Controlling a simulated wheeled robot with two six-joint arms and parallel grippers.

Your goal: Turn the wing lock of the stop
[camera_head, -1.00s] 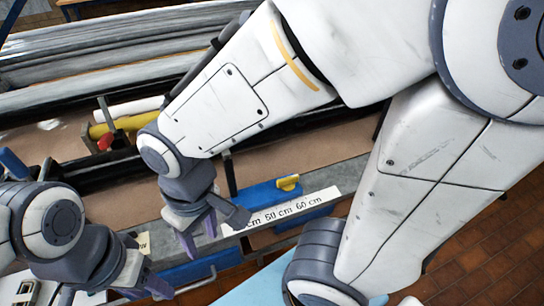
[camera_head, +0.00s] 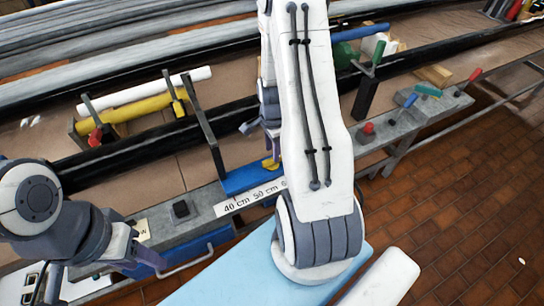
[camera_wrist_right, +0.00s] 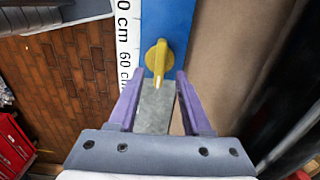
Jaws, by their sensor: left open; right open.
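The stop is a blue block (camera_head: 240,178) on the grey rail beside the white length scale. Its yellow wing lock (camera_head: 270,163) shows at the block's right end, partly hidden by my right arm. In the right wrist view the wing lock (camera_wrist_right: 157,58) stands on the blue stop (camera_wrist_right: 170,22), its long side roughly up and down the picture. My right gripper (camera_wrist_right: 160,75) is open, its purple fingertips either side of the wing's lower end in the picture. I see no contact; the height gap is unclear. My left gripper (camera_head: 142,258) is open and empty at lower left.
The white length scale (camera_head: 228,206) runs along the rail's front. A dark upright bar (camera_head: 205,125) rises just left of the stop. Yellow and white tubes (camera_head: 140,105) lie behind. A light blue surface (camera_head: 235,275) is in front, brick floor to the right.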

